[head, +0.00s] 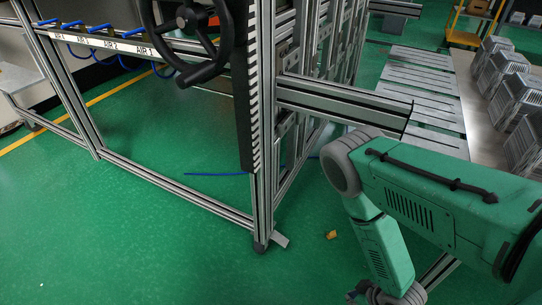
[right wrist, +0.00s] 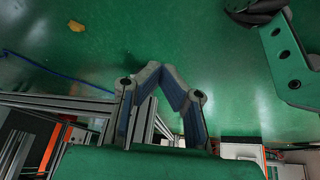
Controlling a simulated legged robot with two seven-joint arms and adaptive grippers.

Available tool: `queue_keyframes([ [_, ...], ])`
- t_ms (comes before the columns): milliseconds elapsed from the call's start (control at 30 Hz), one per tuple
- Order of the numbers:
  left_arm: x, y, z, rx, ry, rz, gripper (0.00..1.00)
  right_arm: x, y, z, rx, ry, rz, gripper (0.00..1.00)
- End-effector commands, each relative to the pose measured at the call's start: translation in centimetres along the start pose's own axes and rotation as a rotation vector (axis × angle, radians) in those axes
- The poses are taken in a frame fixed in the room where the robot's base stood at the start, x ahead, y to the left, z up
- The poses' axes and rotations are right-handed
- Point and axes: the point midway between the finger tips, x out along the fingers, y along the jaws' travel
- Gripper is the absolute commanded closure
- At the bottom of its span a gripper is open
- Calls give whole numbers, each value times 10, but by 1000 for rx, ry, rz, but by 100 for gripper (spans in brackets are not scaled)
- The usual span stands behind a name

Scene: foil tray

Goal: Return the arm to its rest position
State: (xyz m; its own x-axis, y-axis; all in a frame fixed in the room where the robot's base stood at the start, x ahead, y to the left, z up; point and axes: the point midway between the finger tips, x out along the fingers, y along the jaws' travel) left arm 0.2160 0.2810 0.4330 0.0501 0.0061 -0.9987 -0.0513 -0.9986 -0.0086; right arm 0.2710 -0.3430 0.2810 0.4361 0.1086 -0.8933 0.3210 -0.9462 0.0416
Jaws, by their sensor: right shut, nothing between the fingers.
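My right arm (head: 440,190), green with grey joints, comes in from the right in the head view and bends downward at a grey elbow. Its wrist end reaches the bottom edge of the head view, where the gripper is mostly cut off. In the right wrist view the right gripper (right wrist: 164,72) shows two grey and blue fingers with their tips together, empty, over the green floor. My left arm and gripper are not in view.
An aluminium frame (head: 262,195) with a black handwheel (head: 190,45) stands left of my right arm. Slatted metal plates (head: 420,85) and several ribbed grey metal containers (head: 515,95) are at right. A small orange scrap (head: 331,235) lies on the green floor (head: 130,220).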

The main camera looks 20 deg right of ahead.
Motion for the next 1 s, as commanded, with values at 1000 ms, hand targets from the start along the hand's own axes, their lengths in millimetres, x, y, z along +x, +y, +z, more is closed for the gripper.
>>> queue_keyframes([
  [1000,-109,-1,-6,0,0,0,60,-251,-65,-88,278,-417,37,100],
])
